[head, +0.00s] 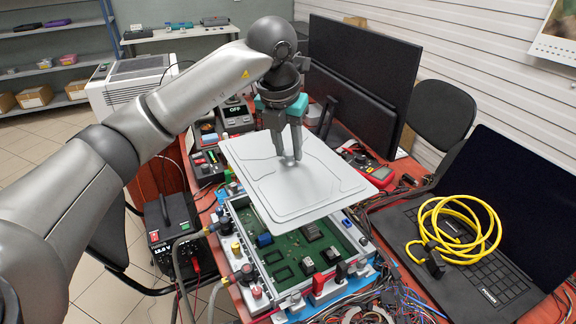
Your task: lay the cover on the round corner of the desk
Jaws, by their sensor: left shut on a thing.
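The cover (297,192) is a flat light-grey plate with rounded corners and raised lines on its face. My left gripper (290,159), with teal parts above its fingers, is shut on the cover near its middle and reaches down from above. The cover hangs roughly level over an open case with a green circuit board (290,258) and hides the case's far part. The desk (172,178) has a reddish-brown top, mostly covered by equipment. I cannot make out its round corner clearly. My right gripper is not in view.
A laptop (490,285) with a coiled yellow cable (447,213) on it stands at the right. Loose wires (385,300) crowd the front. Monitors (362,62) and a red multimeter (378,172) are behind. A black power unit (172,235) stands at the left.

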